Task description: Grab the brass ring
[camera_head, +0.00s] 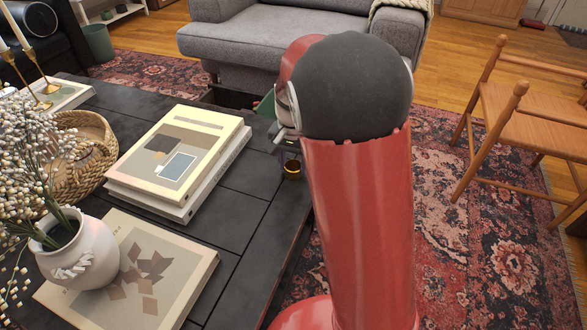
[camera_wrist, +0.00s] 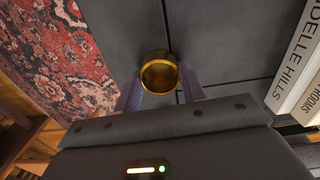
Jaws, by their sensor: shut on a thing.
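The brass ring (camera_wrist: 160,74) is a short gold-coloured band, seen in the wrist view between my gripper's two fingers. My gripper (camera_wrist: 160,88) is shut on it, with a purple-grey finger against each side. In the head view the ring (camera_head: 293,169) shows at the right edge of the dark coffee table (camera_head: 258,207). My red and black arm hides most of my gripper there. I cannot tell whether the ring touches the tabletop or is slightly above it.
A flat book (camera_head: 190,262), white vase (camera_head: 85,250) and woven basket (camera_head: 98,140) stand further left. A grey sofa (camera_head: 240,40) is behind; a wooden chair (camera_head: 500,110) is at right.

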